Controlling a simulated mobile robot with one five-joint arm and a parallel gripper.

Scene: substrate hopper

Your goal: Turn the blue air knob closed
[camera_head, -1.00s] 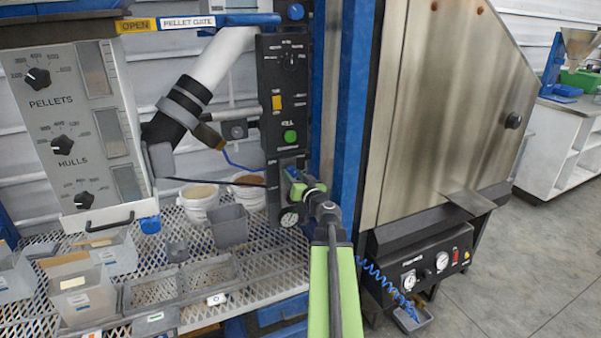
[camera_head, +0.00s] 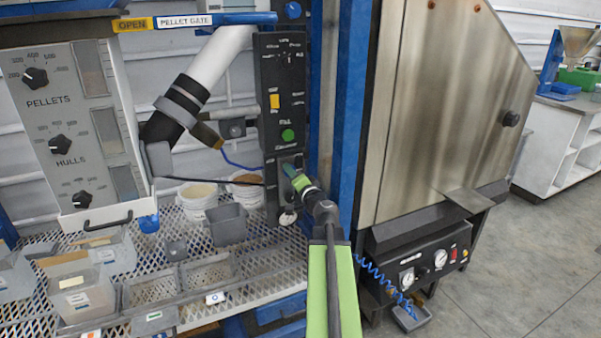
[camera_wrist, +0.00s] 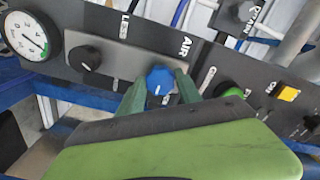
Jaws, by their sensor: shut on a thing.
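The blue air knob (camera_wrist: 160,80) sits on a grey plate on the black control panel, below the label AIR in the wrist view. My gripper (camera_wrist: 160,88) has its two green fingers on either side of the knob and is shut on it. A white pointer mark shows on the knob's face. In the head view my gripper (camera_head: 292,172) reaches the lower part of the black panel (camera_head: 282,100), and the knob is hidden there behind it.
Beside the knob are a black knob (camera_wrist: 85,58), a round gauge (camera_wrist: 33,36), a green button (camera_wrist: 230,90) and a yellow switch (camera_wrist: 289,93). A blue post (camera_head: 350,110) stands right of the panel. Buckets (camera_head: 198,198) and trays stand on the mesh shelf at left.

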